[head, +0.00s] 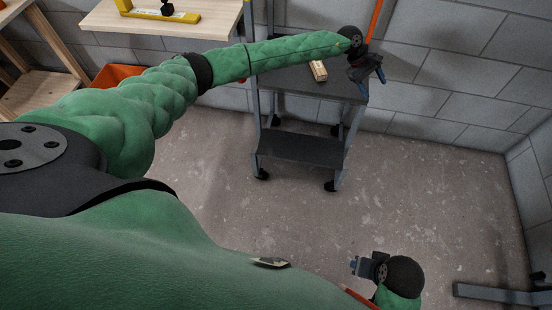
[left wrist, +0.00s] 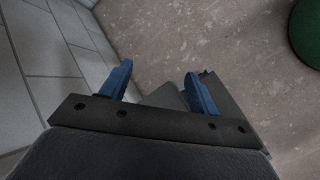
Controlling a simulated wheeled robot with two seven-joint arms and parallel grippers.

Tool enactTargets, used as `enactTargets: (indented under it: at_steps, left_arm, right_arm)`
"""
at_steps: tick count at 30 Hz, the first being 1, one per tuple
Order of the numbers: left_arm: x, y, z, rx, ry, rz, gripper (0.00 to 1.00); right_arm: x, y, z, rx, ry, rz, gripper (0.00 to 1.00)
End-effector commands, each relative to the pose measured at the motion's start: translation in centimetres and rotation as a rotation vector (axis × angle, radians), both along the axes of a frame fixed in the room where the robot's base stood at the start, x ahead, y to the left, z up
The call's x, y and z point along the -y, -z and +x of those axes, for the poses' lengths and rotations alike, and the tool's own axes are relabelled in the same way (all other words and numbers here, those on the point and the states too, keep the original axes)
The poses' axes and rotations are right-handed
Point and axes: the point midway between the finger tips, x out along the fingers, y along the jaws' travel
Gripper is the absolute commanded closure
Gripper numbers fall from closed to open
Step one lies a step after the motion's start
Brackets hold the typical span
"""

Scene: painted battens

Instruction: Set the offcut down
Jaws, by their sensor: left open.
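The offcut (head: 319,71) is a short pale wooden block lying on the dark top of the grey trolley (head: 290,80), near its back right part. My left gripper (head: 371,81) is to the right of the offcut, at the trolley's right edge, and apart from it. In the left wrist view the left gripper (left wrist: 158,88) has its two blue fingers spread with nothing between them. The offcut does not show in that view. My right gripper (head: 356,266) is low in the head view, over the floor; its finger gap is too small to judge.
A pale wooden bench (head: 160,22) with a yellow tool (head: 158,13) stands at the back left. An orange bin (head: 117,74) is below it. A block wall (head: 450,70) stands close behind the trolley. The concrete floor (head: 430,190) in front is clear.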

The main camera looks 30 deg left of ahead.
Motion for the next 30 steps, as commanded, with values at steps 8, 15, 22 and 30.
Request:
enactTargets:
  at_steps: [8,15,22,30]
  left_arm:
    - [12.6,-2.0,-7.4,-0.236,-0.296,-0.557,0.39]
    - [16.5,-6.0,-11.3,-0.547,-0.608,-0.995,0.39]
    - [15.2,-8.3,-13.7,-0.909,-0.938,-1.368,0.39]
    - [9.6,-6.9,-16.6,-1.374,-1.363,-1.744,0.39]
  right_arm:
    - [0.0,-0.1,0.0,0.001,0.0,0.0,0.57]
    - [0.0,-0.1,0.1,0.002,0.0,-0.001,0.57]
    - [0.0,-0.1,0.1,0.002,0.0,-0.001,0.57]
    - [0.0,-0.1,0.1,0.001,-0.001,-0.001,0.57]
